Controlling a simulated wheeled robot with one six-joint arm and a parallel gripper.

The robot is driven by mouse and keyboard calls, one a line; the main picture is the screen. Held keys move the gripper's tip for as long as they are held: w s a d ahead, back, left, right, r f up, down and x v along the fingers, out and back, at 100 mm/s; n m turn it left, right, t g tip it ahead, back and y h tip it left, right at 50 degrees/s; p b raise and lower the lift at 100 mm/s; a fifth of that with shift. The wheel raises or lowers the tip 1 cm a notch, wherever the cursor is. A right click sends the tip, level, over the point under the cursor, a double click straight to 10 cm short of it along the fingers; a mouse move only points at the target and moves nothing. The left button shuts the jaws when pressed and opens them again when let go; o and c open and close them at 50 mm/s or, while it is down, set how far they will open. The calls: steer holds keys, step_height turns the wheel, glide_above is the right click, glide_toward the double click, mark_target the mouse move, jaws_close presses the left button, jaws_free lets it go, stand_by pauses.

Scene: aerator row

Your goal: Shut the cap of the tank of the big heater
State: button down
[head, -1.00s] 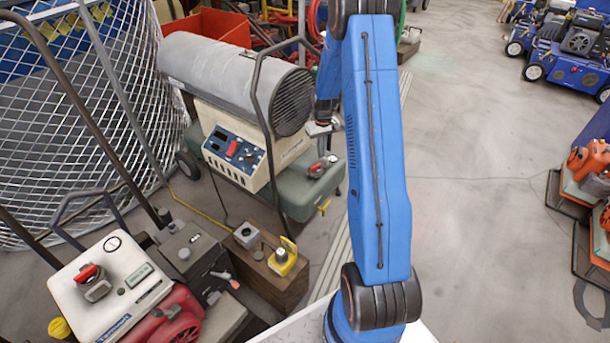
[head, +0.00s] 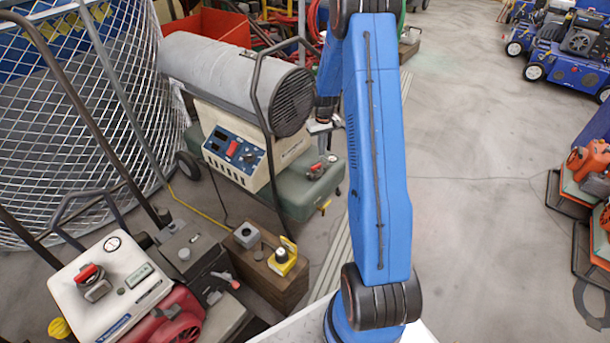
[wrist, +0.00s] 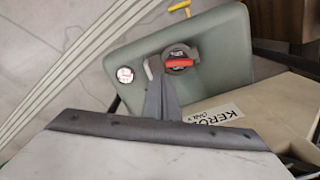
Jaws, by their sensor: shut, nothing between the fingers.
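The big heater (head: 235,85) is a grey drum over a cream body, standing at the upper middle of the head view. Its grey-green tank (head: 300,200) juts out at the right of the body. The cap (head: 315,170), with a red lever, is on the tank's top. In the wrist view the cap (wrist: 180,60) is round and dark, with the red lever across its near side. My gripper (wrist: 153,68) is shut and empty, its tips just left of the cap in that view. I cannot tell whether they touch it. In the head view my arm partly hides my gripper.
A round gauge (wrist: 125,75) sits on the tank left of the cap. The heater's dark handle bar (head: 258,85) rises beside the drum. A smaller white-and-red machine (head: 110,285) with its own red-levered cap stands at the lower left. Open floor (head: 460,200) lies right of my arm.

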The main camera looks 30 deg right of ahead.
step_height(320, 180, up, 7)
stand_by(0.7)
steer(key=shift+f, duration=0.1)
